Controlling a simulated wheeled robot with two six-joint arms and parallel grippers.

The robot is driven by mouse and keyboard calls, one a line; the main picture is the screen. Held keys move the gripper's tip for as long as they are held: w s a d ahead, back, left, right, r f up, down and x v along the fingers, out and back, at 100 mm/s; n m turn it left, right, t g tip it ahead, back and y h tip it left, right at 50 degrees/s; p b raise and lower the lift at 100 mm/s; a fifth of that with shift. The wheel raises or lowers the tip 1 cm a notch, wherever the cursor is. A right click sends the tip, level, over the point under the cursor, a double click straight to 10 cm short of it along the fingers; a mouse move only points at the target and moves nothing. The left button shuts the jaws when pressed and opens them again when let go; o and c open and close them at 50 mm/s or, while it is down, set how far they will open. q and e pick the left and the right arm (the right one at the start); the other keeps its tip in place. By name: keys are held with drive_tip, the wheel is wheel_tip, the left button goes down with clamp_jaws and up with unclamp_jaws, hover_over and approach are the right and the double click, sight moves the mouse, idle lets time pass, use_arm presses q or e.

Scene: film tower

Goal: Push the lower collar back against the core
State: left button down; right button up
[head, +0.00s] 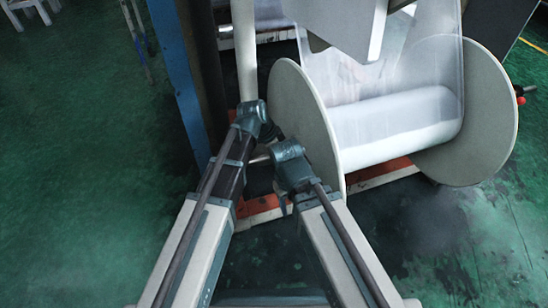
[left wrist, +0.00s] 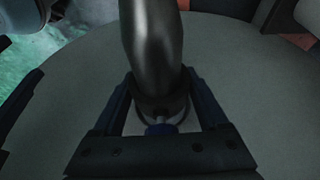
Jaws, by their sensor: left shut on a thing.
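The lower roll of pale film (head: 395,128) lies between two grey round flanges, the left flange (head: 300,115) and the right flange (head: 485,110). In the left wrist view the face of a grey flange (left wrist: 255,95) fills the background. My left gripper (left wrist: 160,98) is shut on a shiny dark metal shaft (left wrist: 152,45) in front of that flange. A darker ring (left wrist: 158,107) surrounds the shaft's near end between the fingers; I cannot tell whether it is the collar. A core under the film is hidden. In the head view my arms hide both grippers.
A blue post (head: 178,75) and a pale vertical tube (head: 245,50) stand left of the roll. Orange-and-white rails (head: 385,172) run on the floor beneath it. A metal plate (head: 350,25) hangs above. Green floor (head: 80,180) is open at the left.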

use_arm(q)
drive_tip(key=shift+w+d, duration=0.2)
drive_tip(key=shift+d, duration=0.25)
unclamp_jaws()
drive_tip(key=shift+d, duration=0.1)
drive_tip(key=p+v, duration=1.2)
drive_tip(key=v, duration=0.1)
drive_tip(key=shift+r+p, duration=0.4)
drive_tip(key=shift+s, duration=0.1)
